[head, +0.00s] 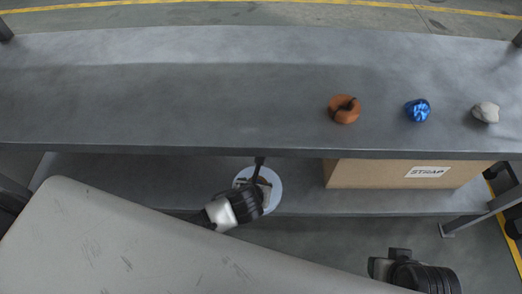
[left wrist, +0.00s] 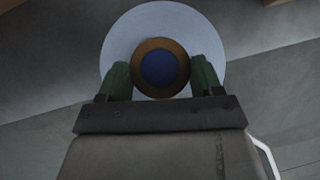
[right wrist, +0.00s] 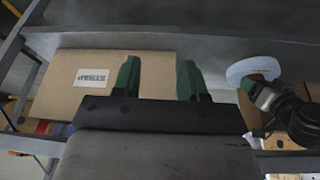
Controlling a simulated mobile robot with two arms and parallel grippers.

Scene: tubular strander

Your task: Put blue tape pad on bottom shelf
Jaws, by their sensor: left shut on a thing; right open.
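The blue tape pad, a pale bluish disc (head: 274,186) with a brown ring and dark blue centre, is held at the bottom shelf (head: 130,180). The left wrist view shows the pad (left wrist: 120,45) with my left gripper's (left wrist: 160,75) green fingers on either side of the brown ring. In the head view my left gripper (head: 258,180) partly covers the pad. I cannot tell if the pad touches the shelf. The pad also shows in the right wrist view (right wrist: 250,68). My right gripper (right wrist: 158,80) is open and empty, in front of a cardboard box.
The cardboard box (head: 370,174) labelled "STRAP" stands on the bottom shelf, right of the pad. On the upper shelf (head: 180,100) lie an orange ring (head: 336,115), a crumpled blue item (head: 417,111) and a grey lump (head: 486,112). The bottom shelf looks clear left of the pad.

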